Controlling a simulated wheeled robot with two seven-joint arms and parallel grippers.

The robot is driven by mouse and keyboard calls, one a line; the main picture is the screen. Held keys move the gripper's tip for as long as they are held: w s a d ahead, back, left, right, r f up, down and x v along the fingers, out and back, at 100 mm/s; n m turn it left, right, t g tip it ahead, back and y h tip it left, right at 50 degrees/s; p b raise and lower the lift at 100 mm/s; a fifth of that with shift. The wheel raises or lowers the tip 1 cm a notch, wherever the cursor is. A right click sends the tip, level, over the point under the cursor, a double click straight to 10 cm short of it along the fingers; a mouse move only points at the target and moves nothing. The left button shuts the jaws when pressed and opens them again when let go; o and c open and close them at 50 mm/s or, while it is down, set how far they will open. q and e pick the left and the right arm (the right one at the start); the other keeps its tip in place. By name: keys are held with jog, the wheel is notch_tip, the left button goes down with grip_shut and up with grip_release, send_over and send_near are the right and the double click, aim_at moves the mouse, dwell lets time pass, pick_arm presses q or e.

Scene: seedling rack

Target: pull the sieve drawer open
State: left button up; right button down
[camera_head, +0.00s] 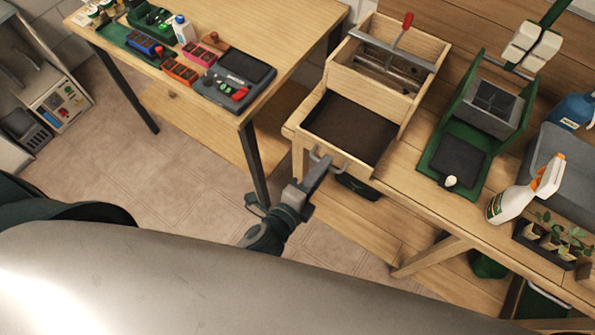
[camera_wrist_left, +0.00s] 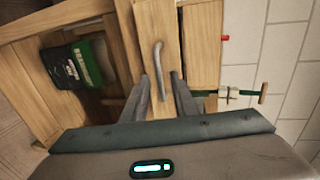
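The sieve drawer (camera_head: 350,128) is a pale wooden frame with a dark bottom, and it shows in front of the taller wooden box (camera_head: 385,60) on the bench. Its metal handle (camera_head: 328,160) is on the front panel and shows as a bent grey bar in the left wrist view (camera_wrist_left: 158,68). My left gripper (camera_head: 323,170) is at the handle. In the wrist view its two fingers (camera_wrist_left: 161,76) are apart, with the lower part of the handle between them. I see no clear contact with the bar. My right gripper is not in view.
A green press (camera_head: 435,165), a spray bottle (camera_head: 515,200) and a seedling tray (camera_head: 552,240) stand right of the drawer on the bench (camera_head: 410,190). Another table (camera_head: 270,25) with trays stands at the upper left. Open floor (camera_head: 185,175) lies between the tables.

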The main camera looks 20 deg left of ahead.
pick_arm(q)
jog(key=b+v, duration=0.5)
jog(key=v, duration=1.2)
jog(key=shift+b, duration=0.35)
jog(key=shift+f, duration=0.15)
jog(key=s+a+f+n+g+y, duration=0.1)
jog(key=a+f+n+g, duration=0.15)
jog(key=f, duration=0.95)
jog(key=s+a+f+n+g+y, duration=0.1)
jog(key=f+n+g, duration=0.15)
jog(key=f, duration=1.05)
jog(key=s+a+f+n+g+y, duration=0.1)
jog(key=s+a+f+n, duration=0.15)
jog(key=f, duration=0.95)
jog(key=s+a+f+n+g, duration=0.2)
jog(key=s+a+f+n, duration=0.1)
jog(key=f, duration=0.5)
jog(key=s+a+f+n+g+y+b, duration=0.1)
jog(key=s+a+f+n+g, duration=0.2)
jog(key=s+f, duration=0.4)
jog(key=s+a+f+n+g, duration=0.2)
jog(key=s+a+f+n, duration=0.1)
jog(key=s+f+n, duration=0.2)
notch_tip(320, 180, down, 4)
jog(key=shift+s+a+r+n+g+y, duration=0.2)
jog(key=shift+s+n+g+y, duration=0.2)
jog(key=shift+s, duration=0.7)
